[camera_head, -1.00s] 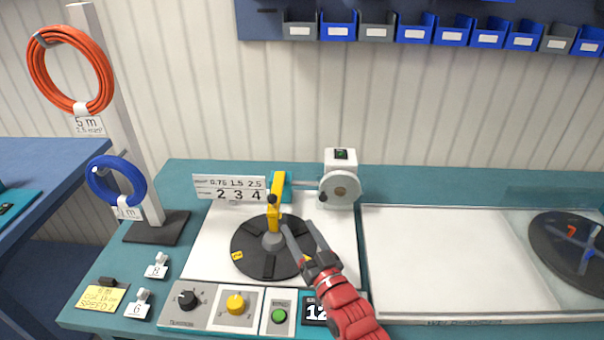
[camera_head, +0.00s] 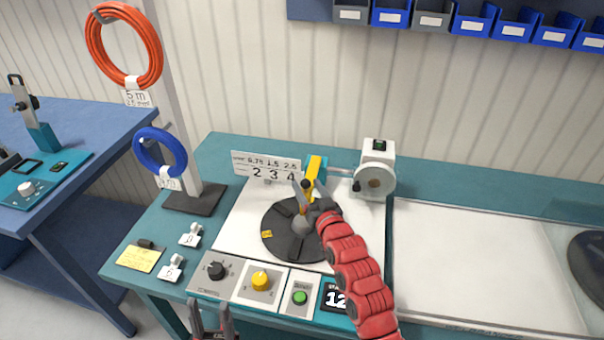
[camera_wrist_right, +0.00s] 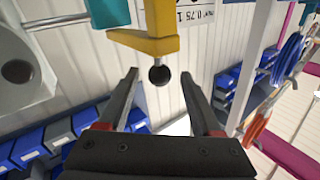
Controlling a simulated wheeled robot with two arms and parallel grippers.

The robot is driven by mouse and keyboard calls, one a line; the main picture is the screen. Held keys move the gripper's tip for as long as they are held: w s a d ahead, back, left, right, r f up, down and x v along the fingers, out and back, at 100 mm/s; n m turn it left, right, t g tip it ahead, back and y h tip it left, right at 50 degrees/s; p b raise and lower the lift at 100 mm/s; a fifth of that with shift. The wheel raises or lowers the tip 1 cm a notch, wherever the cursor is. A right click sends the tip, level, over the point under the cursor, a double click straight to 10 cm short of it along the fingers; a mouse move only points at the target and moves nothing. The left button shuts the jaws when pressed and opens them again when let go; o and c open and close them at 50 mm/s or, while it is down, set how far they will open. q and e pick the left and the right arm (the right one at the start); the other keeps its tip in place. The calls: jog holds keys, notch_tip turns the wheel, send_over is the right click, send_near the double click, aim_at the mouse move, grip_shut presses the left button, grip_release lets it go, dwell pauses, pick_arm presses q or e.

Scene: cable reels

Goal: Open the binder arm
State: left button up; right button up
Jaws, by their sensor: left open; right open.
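The yellow binder arm (camera_head: 315,170) reaches forward from a teal block at the back of the white plate, above the black round turntable (camera_head: 283,246). In the right wrist view the yellow arm (camera_wrist_right: 150,42) has a black ball knob (camera_wrist_right: 159,76) under its end. My right gripper (camera_head: 304,192) is open at the arm's front end. In the wrist view its fingertips (camera_wrist_right: 160,76) stand on either side of the knob, with gaps showing. My left gripper (camera_head: 210,320) is open and empty at the bottom edge, in front of the bench. My right gripper partly hides the arm's front end.
A white unit with a round grey disc (camera_head: 375,180) stands right of the arm. A number sign (camera_head: 266,167) stands to its left. A control panel (camera_head: 237,287) lines the front. A post (camera_head: 177,110) holds orange and blue cable coils.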

aim_at(311, 179)
jog(key=shift+x, duration=2.6)
grip_shut()
